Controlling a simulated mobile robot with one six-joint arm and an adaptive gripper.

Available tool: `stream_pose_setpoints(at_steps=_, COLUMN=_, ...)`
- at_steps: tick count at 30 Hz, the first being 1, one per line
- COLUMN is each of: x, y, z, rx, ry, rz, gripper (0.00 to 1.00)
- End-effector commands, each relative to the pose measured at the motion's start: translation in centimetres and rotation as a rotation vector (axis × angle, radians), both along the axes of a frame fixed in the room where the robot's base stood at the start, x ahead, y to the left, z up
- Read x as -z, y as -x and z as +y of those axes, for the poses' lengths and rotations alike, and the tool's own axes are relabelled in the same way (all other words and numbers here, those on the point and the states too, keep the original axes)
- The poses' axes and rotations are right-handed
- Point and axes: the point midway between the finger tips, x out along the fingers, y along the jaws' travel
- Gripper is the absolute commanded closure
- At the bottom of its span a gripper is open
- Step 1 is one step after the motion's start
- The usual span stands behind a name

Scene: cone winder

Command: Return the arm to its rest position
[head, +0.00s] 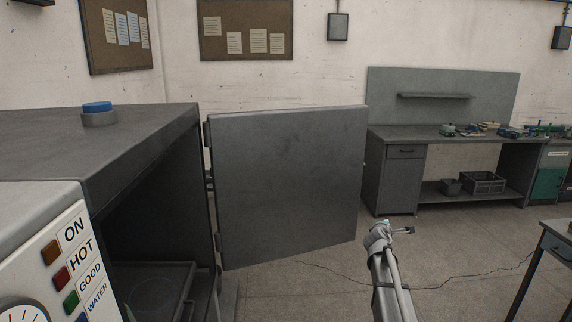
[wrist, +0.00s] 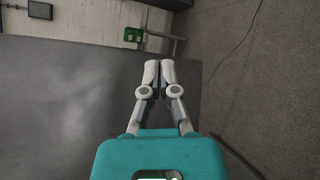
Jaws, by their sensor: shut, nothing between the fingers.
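My gripper (head: 408,230) is at the lower middle right in the head view, above the floor and to the right of the open grey cabinet door (head: 290,185). The wrist view shows its two pale fingers (wrist: 159,70) together at the tips with nothing between them. A broad grey surface (wrist: 60,110), apparently the door, fills the left of that view. My arm comes up from the bottom edge in the head view. No rest mark or cradle shows.
The grey cabinet (head: 150,140) stands open at left, with a blue button (head: 97,107) on top and a labelled panel (head: 40,250) in front. A workbench (head: 445,133) stands at the back right. A table (head: 556,240) stands at the right edge.

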Motion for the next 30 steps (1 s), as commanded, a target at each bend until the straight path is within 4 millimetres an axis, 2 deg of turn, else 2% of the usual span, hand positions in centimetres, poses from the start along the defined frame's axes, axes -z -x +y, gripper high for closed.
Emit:
stream_pose_setpoints(at_steps=1, x=0.2, y=2.4, z=0.7, rx=0.052, ry=-0.099, rz=0.005, gripper=1.00)
stream_pose_setpoints(at_steps=5, x=2.1, y=7.0, z=2.1, rx=0.202, ry=-0.356, rz=0.027, gripper=1.00)
stream_pose_setpoints(at_steps=11, x=5.1, y=14.7, z=5.6, rx=0.449, ry=-0.724, rz=0.092, gripper=1.00)
stream_pose_setpoints(at_steps=15, x=6.9, y=20.6, z=8.8, rx=0.638, ry=-0.948, rz=0.163, gripper=1.00)
stream_pose_setpoints(at_steps=21, x=8.3, y=29.3, z=14.1, rx=0.919, ry=-1.203, rz=0.303, gripper=1.00)
stream_pose_setpoints(at_steps=24, x=8.5, y=33.0, z=16.5, rx=1.041, ry=-1.283, rz=0.373, gripper=1.00)
stream_pose_setpoints(at_steps=27, x=8.4, y=35.7, z=18.2, rx=1.135, ry=-1.330, rz=0.430, gripper=1.00)
stream_pose_setpoints(at_steps=30, x=8.4, y=37.3, z=19.2, rx=1.194, ry=-1.355, rz=0.467, gripper=1.00)
